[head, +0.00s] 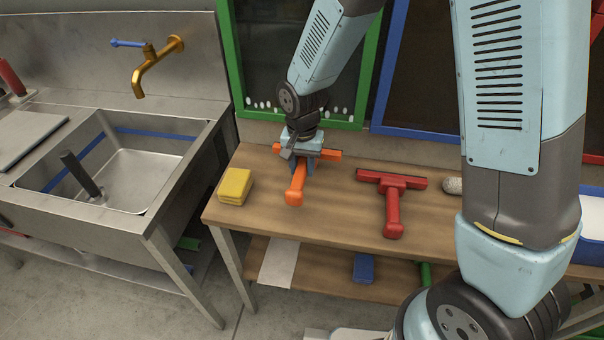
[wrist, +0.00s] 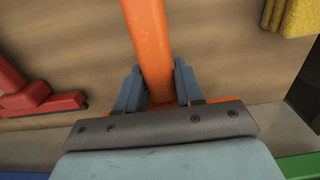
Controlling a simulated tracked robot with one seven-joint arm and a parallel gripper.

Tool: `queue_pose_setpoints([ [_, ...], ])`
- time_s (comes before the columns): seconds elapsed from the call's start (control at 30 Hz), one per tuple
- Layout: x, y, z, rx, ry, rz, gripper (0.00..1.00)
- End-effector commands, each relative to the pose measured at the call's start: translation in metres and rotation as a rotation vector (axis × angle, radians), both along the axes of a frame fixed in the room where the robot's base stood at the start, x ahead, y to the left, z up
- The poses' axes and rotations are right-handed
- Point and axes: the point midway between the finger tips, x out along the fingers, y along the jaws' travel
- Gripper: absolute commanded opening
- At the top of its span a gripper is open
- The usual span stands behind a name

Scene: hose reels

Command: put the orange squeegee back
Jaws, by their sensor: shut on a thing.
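The orange squeegee (head: 296,186) is on or just above the wooden bench, its handle pointing toward the front edge and its crosspiece toward the back. I cannot tell whether it touches the bench top. My gripper (head: 304,158) comes down over it from above and is shut on it near where handle and head meet. In the wrist view the orange handle (wrist: 150,45) runs between the two blue-grey fingers of my gripper (wrist: 158,88). Most of the squeegee's head is hidden behind the gripper body there.
A red squeegee (head: 393,205) lies to the right on the wooden bench (head: 340,214), and a yellow sponge (head: 235,186) lies to the left. A steel sink (head: 140,180) with a brass tap (head: 155,65) stands left. Green and blue frames are behind. A lower shelf holds a blue block (head: 363,268).

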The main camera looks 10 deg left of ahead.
Motion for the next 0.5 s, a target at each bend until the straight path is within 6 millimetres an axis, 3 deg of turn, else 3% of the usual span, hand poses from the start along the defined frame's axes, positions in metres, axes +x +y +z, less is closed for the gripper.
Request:
queue_pose_setpoints([
  [0.33,0.004,0.002,-0.033,-0.002,0.002,-0.001,0.07],
  [0.5,0.005,0.002,-0.036,0.000,0.000,-0.001,0.07],
])
